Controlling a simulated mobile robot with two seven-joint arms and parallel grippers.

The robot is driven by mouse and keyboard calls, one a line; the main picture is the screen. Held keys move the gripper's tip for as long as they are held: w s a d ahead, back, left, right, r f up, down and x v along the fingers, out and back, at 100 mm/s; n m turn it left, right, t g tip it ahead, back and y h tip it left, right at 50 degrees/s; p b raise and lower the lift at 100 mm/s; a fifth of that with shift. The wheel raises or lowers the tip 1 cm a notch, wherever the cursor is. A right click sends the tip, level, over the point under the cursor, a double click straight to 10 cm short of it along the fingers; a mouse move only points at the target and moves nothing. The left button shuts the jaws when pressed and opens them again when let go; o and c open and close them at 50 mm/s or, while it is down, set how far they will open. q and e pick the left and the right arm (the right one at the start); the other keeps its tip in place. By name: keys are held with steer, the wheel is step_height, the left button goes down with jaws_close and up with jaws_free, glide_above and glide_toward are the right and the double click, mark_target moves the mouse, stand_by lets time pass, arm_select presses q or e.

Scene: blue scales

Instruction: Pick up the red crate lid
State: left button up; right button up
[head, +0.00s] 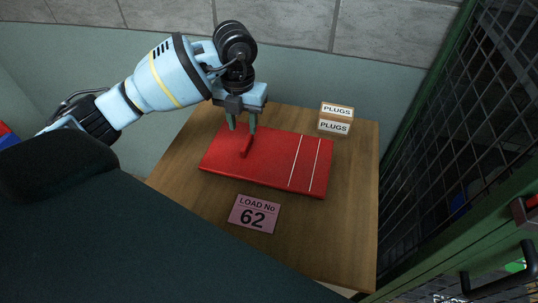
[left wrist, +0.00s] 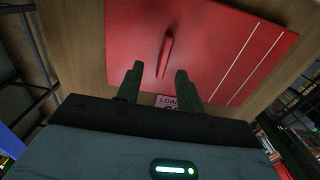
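The red crate lid (head: 275,163) lies flat on the wooden table, with two white stripes near its right end and a raised red handle (head: 246,146) near its left part. My left gripper (head: 241,130) is over the lid's back left edge, pointing down, its two fingers apart with nothing between them. In the left wrist view the fingers (left wrist: 157,76) are open, and the handle (left wrist: 166,54) stands just beyond the fingertips, roughly in line with the gap. The lid (left wrist: 215,50) fills the upper part of that view. My right gripper is not in view.
The wooden table (head: 349,211) also holds a pink card marked "LOAD No 62" (head: 254,214) in front of the lid. A small box labelled "PLUGS" (head: 335,119) stands at the back right. A green-framed mesh cage (head: 471,140) stands to the right.

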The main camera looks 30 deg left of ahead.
mark_target(247, 141)
arm_select(q)
steer(key=shift+d+f, duration=0.2)
steer(key=shift+f, duration=1.2)
steer(key=shift+d+f, duration=0.15)
steer(key=shift+f, duration=1.25)
jaws_close()
